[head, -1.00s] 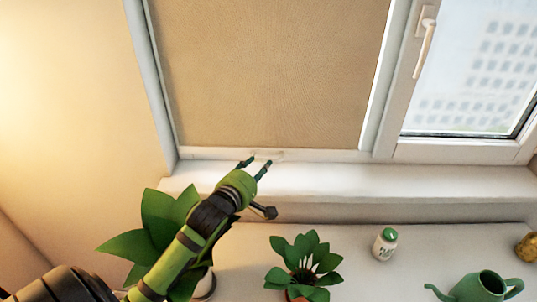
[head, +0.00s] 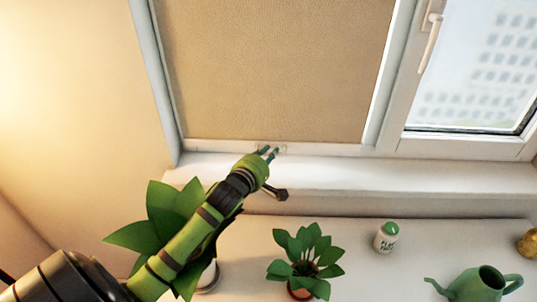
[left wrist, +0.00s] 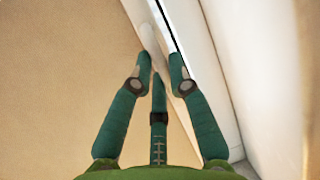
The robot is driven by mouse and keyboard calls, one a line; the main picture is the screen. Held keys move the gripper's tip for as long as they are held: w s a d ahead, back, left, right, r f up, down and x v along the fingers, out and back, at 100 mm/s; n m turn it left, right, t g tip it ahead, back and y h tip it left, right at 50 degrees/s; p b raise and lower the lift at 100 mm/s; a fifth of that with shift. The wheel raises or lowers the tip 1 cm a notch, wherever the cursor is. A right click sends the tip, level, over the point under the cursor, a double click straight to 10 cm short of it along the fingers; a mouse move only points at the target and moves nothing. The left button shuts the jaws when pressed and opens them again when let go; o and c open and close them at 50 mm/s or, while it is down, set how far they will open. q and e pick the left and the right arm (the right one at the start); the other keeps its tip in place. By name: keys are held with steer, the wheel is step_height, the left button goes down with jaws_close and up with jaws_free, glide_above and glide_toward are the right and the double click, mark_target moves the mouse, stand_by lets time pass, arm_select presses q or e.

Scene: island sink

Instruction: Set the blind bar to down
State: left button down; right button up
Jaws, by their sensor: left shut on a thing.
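The tan blind (head: 275,70) covers the left window pane. Its white blind bar (head: 215,146) runs along the bottom edge, just above the sill. My green left gripper (head: 268,152) reaches up from the lower left, with its fingertips at the middle of the bar. In the left wrist view its teal fingers (left wrist: 160,65) are drawn together and shut on the pale bar (left wrist: 150,38); the exact contact is partly hidden. My right gripper is in neither current view.
The sill (head: 400,180) lies just below the bar. A large-leaved plant (head: 160,225) is beside my left arm. A window handle (head: 430,40) is at upper right.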

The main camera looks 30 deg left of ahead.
arm_select(q)
step_height(320, 180, down, 5)
steer(key=b, duration=0.2)
steer(key=shift+b, duration=0.35)
steer(key=shift+s, duration=0.1)
steer(key=c, duration=1.1)
jaws_free()
steer(key=shift+f, duration=0.15)
steer(key=shift+c, duration=0.2)
